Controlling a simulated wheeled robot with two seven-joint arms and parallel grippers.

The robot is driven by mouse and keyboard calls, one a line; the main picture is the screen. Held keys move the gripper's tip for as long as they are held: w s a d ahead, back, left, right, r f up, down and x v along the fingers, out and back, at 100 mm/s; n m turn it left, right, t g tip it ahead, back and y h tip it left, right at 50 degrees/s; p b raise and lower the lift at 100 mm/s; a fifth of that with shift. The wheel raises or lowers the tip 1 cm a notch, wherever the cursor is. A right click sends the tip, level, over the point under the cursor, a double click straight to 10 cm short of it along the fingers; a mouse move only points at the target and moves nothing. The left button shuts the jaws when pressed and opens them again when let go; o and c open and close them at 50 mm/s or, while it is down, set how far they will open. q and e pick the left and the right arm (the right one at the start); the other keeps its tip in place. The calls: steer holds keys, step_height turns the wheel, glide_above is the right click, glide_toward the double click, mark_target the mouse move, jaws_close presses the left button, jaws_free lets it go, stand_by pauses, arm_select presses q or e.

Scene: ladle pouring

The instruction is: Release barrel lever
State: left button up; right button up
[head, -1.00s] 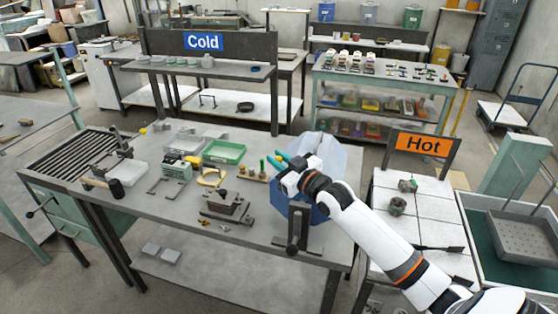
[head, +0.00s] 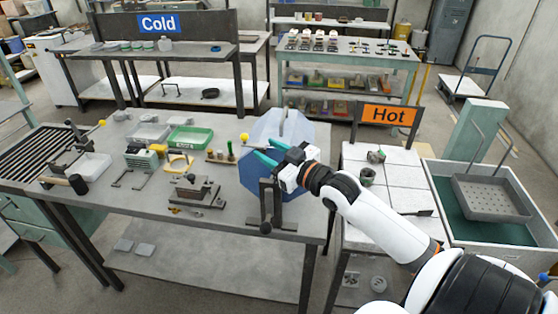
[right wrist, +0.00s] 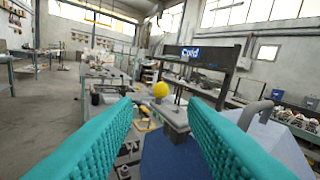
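The pale blue, many-sided barrel (head: 250,178) stands at the right end of the workbench in the head view, partly hidden by my right arm. A yellow knob (head: 244,137), which looks like the lever's end, shows at its left edge. My right gripper (head: 261,151) is in front of the barrel, to the right of and slightly below the knob in the picture. Its teal fingers are spread and empty. In the right wrist view the knob (right wrist: 160,90) lies beyond the fingertips, between the fingers and clear of both. My left gripper is out of view.
A green tray (head: 190,138), small blocks, a mallet and fixtures cover the workbench's left and middle. The Hot table (head: 392,203) stands to the right, with small cups and a dark tool. The Cold table (head: 150,60) is behind.

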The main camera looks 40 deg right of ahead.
steer(key=shift+s+d, duration=0.2)
steer(key=shift+s, duration=1.25)
